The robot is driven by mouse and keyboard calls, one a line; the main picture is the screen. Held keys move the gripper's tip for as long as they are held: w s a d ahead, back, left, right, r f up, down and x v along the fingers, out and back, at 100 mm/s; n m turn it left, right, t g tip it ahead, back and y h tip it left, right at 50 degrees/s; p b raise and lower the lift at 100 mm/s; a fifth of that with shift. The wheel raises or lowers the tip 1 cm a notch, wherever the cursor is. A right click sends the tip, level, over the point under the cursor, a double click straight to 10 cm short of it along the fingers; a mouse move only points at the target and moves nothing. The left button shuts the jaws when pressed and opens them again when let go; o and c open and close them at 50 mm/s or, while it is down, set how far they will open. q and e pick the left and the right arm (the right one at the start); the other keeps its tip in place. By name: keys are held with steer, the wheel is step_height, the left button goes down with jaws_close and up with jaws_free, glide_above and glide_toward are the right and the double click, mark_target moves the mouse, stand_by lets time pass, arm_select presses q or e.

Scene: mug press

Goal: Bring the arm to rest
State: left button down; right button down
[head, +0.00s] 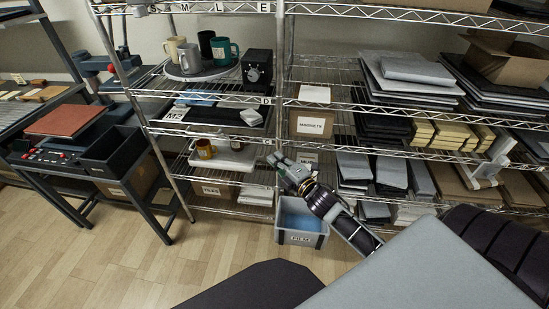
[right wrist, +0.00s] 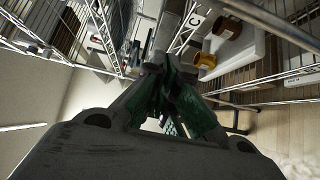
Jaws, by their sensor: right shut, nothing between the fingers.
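My right gripper (head: 277,160) is shut and empty. The right arm (head: 335,212) reaches up and left from the lower right. My left gripper does not show in the head view.
Mugs (head: 189,58) stand on a round tray on an upper shelf. A press table (head: 75,150) is at left. The wooden floor (head: 130,262) in front is clear.

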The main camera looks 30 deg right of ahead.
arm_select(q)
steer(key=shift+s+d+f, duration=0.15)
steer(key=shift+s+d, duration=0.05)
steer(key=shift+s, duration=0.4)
